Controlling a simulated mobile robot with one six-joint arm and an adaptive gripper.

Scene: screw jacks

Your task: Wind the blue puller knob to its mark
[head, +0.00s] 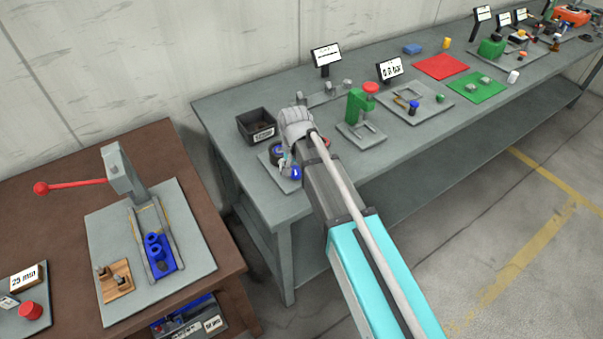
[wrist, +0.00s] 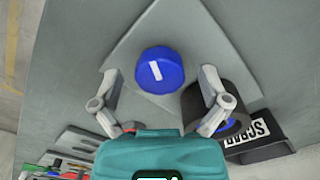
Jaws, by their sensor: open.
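The blue puller knob (wrist: 160,70) is round with a ribbed edge and a white line on its top, over a grey plate (wrist: 190,30). In the head view the knob (head: 296,173) shows at the near left end of the grey bench, partly behind my gripper (head: 287,165). In the wrist view my gripper (wrist: 161,76) is open, with one finger to the left of the knob and one to the right. Gaps show between the knob and both fingers in this view. I cannot tell the height of the fingertips against the knob. I cannot make out the mark.
A black cylinder with a blue ring (wrist: 215,108) stands close by the right finger. A black scrap bin (head: 257,126) is behind it. A green press with a red knob (head: 362,105) stands to the right on the bench. A brown table (head: 75,165) is at the left.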

